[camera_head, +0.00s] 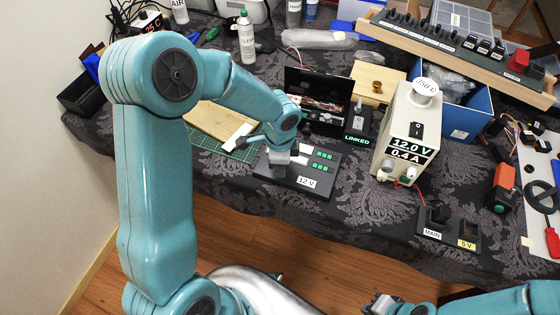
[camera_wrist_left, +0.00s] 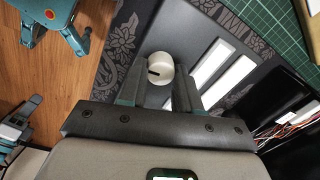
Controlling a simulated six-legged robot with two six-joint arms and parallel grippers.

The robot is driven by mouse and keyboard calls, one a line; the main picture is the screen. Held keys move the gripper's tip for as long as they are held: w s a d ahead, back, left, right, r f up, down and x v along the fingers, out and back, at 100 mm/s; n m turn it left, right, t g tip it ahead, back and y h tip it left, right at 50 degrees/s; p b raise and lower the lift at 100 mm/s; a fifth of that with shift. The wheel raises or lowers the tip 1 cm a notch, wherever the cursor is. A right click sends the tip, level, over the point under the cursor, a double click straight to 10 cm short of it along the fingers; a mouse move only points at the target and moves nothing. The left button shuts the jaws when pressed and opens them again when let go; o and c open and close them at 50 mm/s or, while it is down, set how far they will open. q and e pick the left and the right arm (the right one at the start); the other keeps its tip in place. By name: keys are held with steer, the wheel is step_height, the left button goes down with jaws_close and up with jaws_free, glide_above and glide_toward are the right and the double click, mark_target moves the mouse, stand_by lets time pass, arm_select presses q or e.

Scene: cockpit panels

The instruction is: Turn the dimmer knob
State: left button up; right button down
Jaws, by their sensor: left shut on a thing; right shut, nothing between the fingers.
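White slider strips (camera_wrist_left: 212,62) lie beside the knob. My right gripper (camera_head: 380,304) is shut and empty at the bottom of the head view, away from the panel.
A white power supply (camera_head: 405,135) reading "12.0 V 0.4 A" stands right of the panel. A black "LINKED" switch box (camera_head: 358,124) and an open black case (camera_head: 318,92) stand behind it. A "MAIN" and "5 V" switch block (camera_head: 448,229) lies near the front edge.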

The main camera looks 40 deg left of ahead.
stand_by(0.4)
arm_select(q)
steer(key=o, duration=1.1)
steer(key=shift+c, duration=0.2)
steer(key=shift+r, duration=0.1)
step_height(320, 180, up, 16)
steer(key=p, duration=0.1)
steer(key=shift+s+d, duration=0.2)
steer(key=shift+s, duration=0.05)
steer(key=shift+s, duration=0.1)
